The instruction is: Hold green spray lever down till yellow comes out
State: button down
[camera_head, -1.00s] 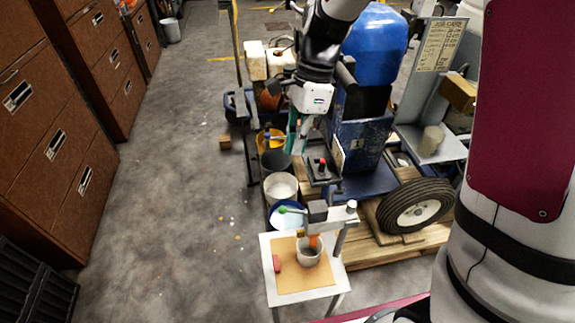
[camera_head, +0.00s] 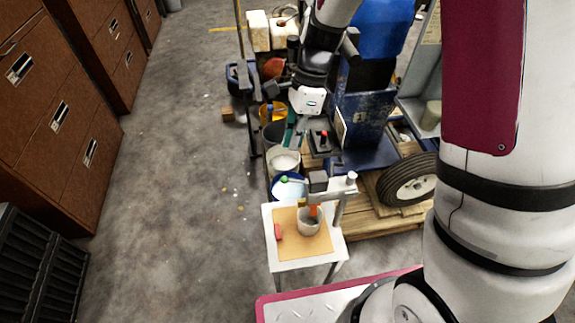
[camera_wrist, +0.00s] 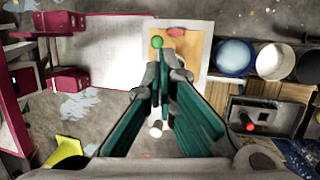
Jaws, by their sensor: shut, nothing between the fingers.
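The green ball (camera_head: 284,179) is the end of the spray lever, which sticks out left from a grey block (camera_head: 318,182) on a stand. An orange nozzle (camera_head: 314,211) points down over a pale cup (camera_head: 308,226) on the tan board. No yellow spray is visible. My gripper (camera_head: 290,142) is above and behind the lever in the head view. In the wrist view its teal fingers (camera_wrist: 160,75) are shut and empty.
The stand's small white table (camera_head: 273,245) also holds a red block (camera_head: 279,231). Several buckets, including a white one (camera_head: 284,162), stand behind it. Brown cabinets (camera_head: 70,120) line the left; floor between is clear.

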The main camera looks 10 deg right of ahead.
aim_at(295, 181)
jog(key=p+x, duration=0.1)
jog(key=x, duration=0.7)
jog(key=shift+w+a+f, duration=0.1)
jog(key=shift+f, duration=0.1)
jog(key=shift+a+f+h, duration=0.1)
jog(key=shift+h, duration=0.3)
